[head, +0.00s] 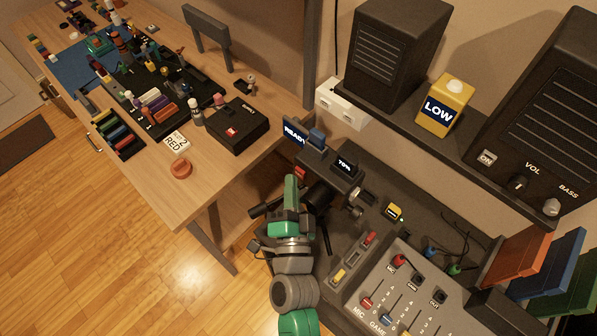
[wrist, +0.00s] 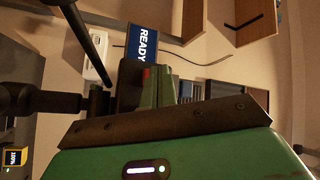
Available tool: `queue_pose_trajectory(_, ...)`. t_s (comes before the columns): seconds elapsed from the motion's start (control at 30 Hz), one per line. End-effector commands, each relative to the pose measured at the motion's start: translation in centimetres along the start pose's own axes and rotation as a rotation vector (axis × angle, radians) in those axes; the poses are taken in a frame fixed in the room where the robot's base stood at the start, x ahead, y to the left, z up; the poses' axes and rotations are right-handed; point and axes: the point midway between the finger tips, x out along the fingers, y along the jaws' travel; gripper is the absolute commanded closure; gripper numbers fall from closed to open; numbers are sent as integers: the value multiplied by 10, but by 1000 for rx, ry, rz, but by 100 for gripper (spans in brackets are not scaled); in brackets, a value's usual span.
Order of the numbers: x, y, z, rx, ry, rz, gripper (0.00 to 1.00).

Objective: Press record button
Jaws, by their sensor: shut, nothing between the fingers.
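A small red button-like part (head: 300,173) sits below the blue READY screen (head: 294,132) in the head view; I cannot tell for sure whether it is the record button. My gripper (head: 291,182) is shut and empty, with its green fingers just left of and below this red part. In the wrist view my shut fingers (wrist: 158,88) point toward the READY screen (wrist: 150,42). A red patch (wrist: 146,73) shows close by the fingertips. I cannot tell whether the fingers touch it.
A black device with a small display (head: 345,163) and a dark cylindrical part (head: 318,196) stand right of my gripper. A mixer panel (head: 397,291) lies nearer. The shelf (head: 405,120) holds black speakers and a yellow LOW box (head: 444,104). A cluttered wooden bench (head: 200,205) is left.

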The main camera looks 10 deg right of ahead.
Motion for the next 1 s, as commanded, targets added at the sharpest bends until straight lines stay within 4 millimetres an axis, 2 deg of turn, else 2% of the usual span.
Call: queue_pose_trajectory(1.0,8,9,-10,-1,9,4,100)
